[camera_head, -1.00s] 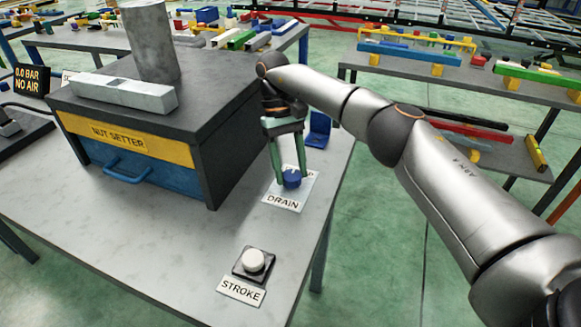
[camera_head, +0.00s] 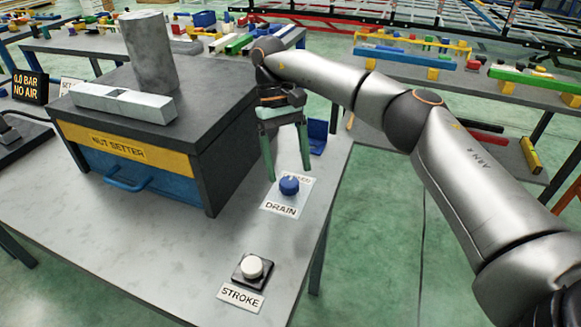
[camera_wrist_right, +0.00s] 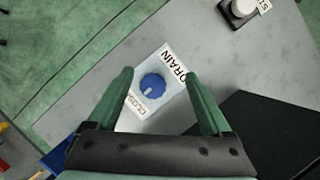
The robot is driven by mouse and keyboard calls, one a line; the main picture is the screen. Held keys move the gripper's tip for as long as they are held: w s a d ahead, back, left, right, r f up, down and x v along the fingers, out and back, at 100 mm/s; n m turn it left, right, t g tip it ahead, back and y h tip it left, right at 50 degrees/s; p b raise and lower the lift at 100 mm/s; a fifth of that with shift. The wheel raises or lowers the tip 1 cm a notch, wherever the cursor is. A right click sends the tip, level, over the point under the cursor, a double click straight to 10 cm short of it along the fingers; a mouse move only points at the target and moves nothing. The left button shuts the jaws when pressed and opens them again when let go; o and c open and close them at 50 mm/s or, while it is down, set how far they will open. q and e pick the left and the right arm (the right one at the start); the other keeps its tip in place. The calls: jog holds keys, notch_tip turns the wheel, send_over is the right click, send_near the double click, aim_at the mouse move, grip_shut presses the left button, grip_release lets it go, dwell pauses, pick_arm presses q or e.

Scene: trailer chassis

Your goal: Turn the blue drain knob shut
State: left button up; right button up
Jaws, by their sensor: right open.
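The blue drain knob (camera_head: 289,185) sits on a white plate marked DRAIN (camera_head: 283,208) near the right edge of the grey table. In the right wrist view the knob (camera_wrist_right: 153,85) shows between and beyond the fingertips, with a pale mark on its face; lettering on the plate at the far side from DRAIN is partly hidden. My right gripper (camera_head: 289,176) is open and empty, pointing down just behind and above the knob, its green fingers apart from it. It also shows in the right wrist view (camera_wrist_right: 160,85). My left gripper is not in view.
The dark NUT SETTER box (camera_head: 195,140) with a blue handle stands close left of the gripper. A white STROKE button (camera_head: 252,267) is nearer the front. A blue piece (camera_head: 317,136) is behind the knob. A display (camera_head: 29,87) reads 0.0 BAR NO AIR.

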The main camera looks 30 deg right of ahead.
jog(key=s+a+r, duration=0.5)
jog(key=s+r, duration=0.2)
jog(key=s, duration=0.3)
jog(key=shift+s+r, duration=0.3)
jog(key=shift+s, duration=0.1)
jog(key=shift+a, duration=0.1)
